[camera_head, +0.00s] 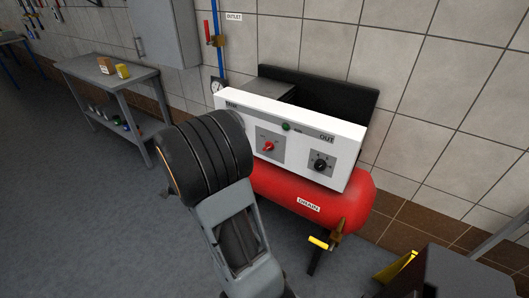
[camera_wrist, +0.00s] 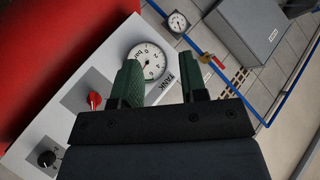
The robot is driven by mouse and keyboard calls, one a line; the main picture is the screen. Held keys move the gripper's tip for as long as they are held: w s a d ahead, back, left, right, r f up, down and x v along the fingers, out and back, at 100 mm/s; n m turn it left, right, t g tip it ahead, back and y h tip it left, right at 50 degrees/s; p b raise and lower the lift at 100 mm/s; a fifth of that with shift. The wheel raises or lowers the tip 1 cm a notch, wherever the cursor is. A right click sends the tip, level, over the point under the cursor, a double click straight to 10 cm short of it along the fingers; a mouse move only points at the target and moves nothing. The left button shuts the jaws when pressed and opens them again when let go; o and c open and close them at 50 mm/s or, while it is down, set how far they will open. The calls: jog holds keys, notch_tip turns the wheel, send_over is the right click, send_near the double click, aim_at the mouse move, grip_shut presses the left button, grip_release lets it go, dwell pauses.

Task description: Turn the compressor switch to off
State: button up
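The compressor's white panel (camera_head: 297,140) sits above a red tank (camera_head: 345,193). It carries a red rotary knob (camera_head: 268,147) on a grey plate and a black rotary knob (camera_head: 320,164) on a dark plate. In the wrist view the red knob (camera_wrist: 94,101) is left of my gripper (camera_wrist: 163,72), and the black knob (camera_wrist: 47,158) is farther lower left. My gripper is open, with green finger pads apart and nothing visible between them except the panel and a gauge behind. In the head view my arm hides the gripper. The knob markings are too small to read.
A round tank gauge (camera_wrist: 147,62) sits on the panel near the fingers. A blue pipe with a red-handled valve (camera_head: 209,32) runs up the wall. A yellow-handled drain valve (camera_head: 319,243) is below the tank. A workbench (camera_head: 90,72) stands at left; open floor lies before it.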

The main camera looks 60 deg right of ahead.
jog(key=s+d+f+m+g+h, duration=0.3)
jog(key=s+d+f+m+h, duration=0.2)
jog(key=d, duration=0.4)
jog(key=m+g+h, duration=0.4)
jog(key=m+g, duration=0.1)
jog(key=g, duration=0.2)
send_near(266, 149)
jog(key=d+p, duration=0.1)
jog(key=d, duration=0.8)
jog(key=shift+s+d+p, duration=0.1)
jog(key=shift+s+p, duration=0.05)
jog(key=shift+p, duration=0.15)
jog(key=shift+c, duration=0.4)
grip_shut()
jog(key=shift+d, duration=0.1)
